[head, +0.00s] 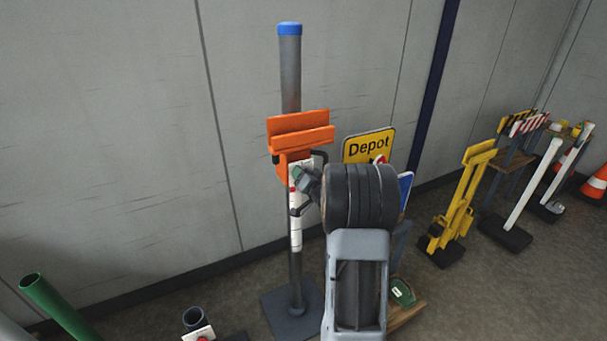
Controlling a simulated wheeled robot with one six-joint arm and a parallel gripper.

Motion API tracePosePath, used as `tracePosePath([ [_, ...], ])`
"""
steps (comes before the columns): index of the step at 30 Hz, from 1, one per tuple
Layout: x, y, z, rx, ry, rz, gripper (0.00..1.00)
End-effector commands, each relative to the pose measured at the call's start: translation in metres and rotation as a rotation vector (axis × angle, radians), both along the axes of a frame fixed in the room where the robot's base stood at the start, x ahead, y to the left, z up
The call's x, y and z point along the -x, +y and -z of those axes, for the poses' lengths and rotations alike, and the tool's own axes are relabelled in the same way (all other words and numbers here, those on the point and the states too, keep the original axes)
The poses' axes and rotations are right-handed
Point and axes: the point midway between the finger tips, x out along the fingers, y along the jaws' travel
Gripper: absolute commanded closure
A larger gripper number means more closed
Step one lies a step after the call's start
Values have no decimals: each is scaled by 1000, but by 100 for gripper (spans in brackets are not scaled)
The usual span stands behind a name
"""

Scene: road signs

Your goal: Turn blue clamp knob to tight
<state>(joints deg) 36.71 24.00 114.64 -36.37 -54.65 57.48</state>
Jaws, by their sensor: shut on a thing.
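A grey upright post (291,75) with a blue cap (289,29) stands on a dark square base (292,309). An orange bracket (301,132) is mounted on it at mid height. A white strip with red marks (295,228) runs down the post below the bracket. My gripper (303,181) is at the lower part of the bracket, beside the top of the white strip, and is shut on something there. My wrist and fingers cover what is held. I cannot make out a blue clamp knob; it may be hidden behind the gripper.
A yellow Depot sign (369,146) and a blue sign (405,189) stand close behind my arm. A yellow stand (459,205), white posts and orange cones (596,182) are at the right. A green tube (60,306) leans at the lower left. The wall is close behind.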

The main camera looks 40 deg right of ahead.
Motion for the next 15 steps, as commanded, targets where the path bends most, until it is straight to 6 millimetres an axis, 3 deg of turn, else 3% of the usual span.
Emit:
tracePosePath([
  [14, 0, 0, -1, -10, -4, 0, 73],
  [15, 0, 0, -1, -10, -4, 0, 47],
])
